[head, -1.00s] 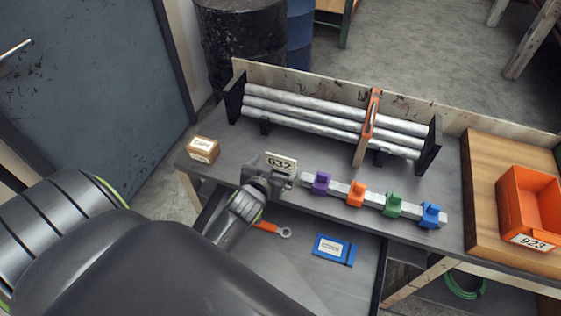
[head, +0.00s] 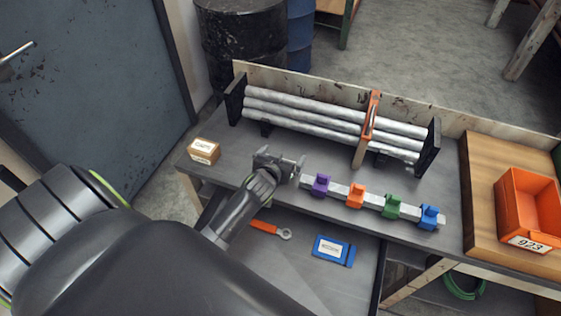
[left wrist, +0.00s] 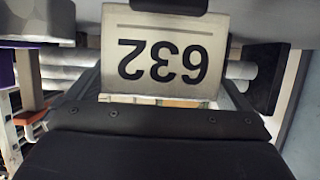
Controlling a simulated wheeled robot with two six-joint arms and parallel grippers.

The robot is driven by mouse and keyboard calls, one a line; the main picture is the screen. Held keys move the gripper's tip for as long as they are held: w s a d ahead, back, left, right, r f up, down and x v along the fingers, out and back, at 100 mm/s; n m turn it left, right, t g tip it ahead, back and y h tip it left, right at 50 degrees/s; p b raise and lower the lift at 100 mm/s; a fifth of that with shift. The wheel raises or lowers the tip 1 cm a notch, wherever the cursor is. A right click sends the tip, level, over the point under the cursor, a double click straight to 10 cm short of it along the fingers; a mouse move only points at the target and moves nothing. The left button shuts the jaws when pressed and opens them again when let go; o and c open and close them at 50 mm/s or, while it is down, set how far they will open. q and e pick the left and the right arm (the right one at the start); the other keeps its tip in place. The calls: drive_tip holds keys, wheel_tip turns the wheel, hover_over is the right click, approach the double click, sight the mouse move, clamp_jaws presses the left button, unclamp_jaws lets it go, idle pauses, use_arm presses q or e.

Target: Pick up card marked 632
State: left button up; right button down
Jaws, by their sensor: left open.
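The white card marked 632 (left wrist: 165,58) fills the upper middle of the left wrist view, with its black digits upside down. A dark finger part overlaps its top edge there. My left gripper (head: 280,160) is open over the near left part of the grey bench. In the head view it hides the card. The card lies in front of or between the fingers; I cannot tell whether they touch it. My right gripper is in neither view.
A small labelled box (head: 204,151) stands left of the gripper. A rail with coloured clips (head: 356,194) lies close on its right. Behind is a rack of pipes (head: 320,121). An orange bin marked 923 (head: 529,209) is at right. A blue case (head: 333,250) lies below.

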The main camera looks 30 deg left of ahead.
use_arm(q)
drive_tip(key=c, duration=0.7)
